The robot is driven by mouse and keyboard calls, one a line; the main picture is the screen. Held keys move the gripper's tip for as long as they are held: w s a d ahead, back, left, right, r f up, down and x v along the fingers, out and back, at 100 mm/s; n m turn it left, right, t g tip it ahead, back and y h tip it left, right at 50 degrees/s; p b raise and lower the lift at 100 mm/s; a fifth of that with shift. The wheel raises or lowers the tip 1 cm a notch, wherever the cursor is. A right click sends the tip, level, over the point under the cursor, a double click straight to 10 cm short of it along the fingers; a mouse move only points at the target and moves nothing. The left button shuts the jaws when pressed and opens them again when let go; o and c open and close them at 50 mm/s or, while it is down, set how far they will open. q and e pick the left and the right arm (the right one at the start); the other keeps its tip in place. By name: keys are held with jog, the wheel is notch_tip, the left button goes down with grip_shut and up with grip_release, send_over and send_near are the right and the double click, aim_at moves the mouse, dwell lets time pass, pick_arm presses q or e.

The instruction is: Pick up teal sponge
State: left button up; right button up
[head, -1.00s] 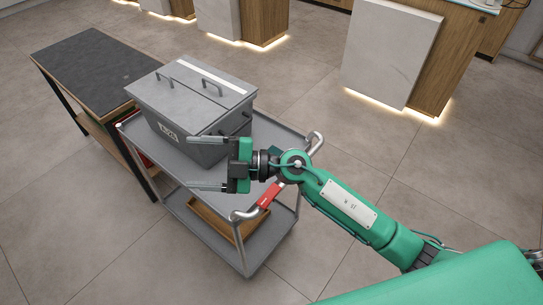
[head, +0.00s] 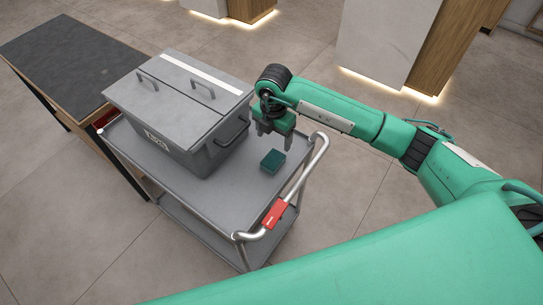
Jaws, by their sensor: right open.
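The teal sponge (head: 272,161) is a small dark teal block. It lies on the grey top shelf of the metal cart (head: 200,192), between the grey lidded box and the cart's curved handle. My right gripper (head: 271,139) points down above and just behind the sponge, apart from it. Its jaws are open and hold nothing. My left gripper is not in the head view.
The large grey box (head: 188,98) with handles fills the left part of the cart top, close to the gripper. The cart's push handle (head: 308,165) has a red tag (head: 274,213). A dark-topped table (head: 68,62) stands at the left.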

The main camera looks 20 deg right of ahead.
aim_at(273, 159)
notch_tip(273, 159, down, 4)
jog(key=shift+s+r, duration=0.1)
jog(key=shift+r, duration=0.1)
notch_tip(273, 159, down, 2)
jog(key=shift+a+f+p, duration=0.1)
jog(key=shift+f+p, duration=0.1)
jog(key=shift+p, duration=0.2)
jog(key=shift+f, duration=0.2)
jog(key=shift+f+p, duration=0.45)
jog(key=shift+f, duration=0.3)
jog(key=f, duration=0.2)
jog(key=shift+w+f+p, duration=0.2)
jog(key=shift+f+p, duration=0.15)
jog(key=shift+f, duration=0.55)
jog(key=c, duration=1)
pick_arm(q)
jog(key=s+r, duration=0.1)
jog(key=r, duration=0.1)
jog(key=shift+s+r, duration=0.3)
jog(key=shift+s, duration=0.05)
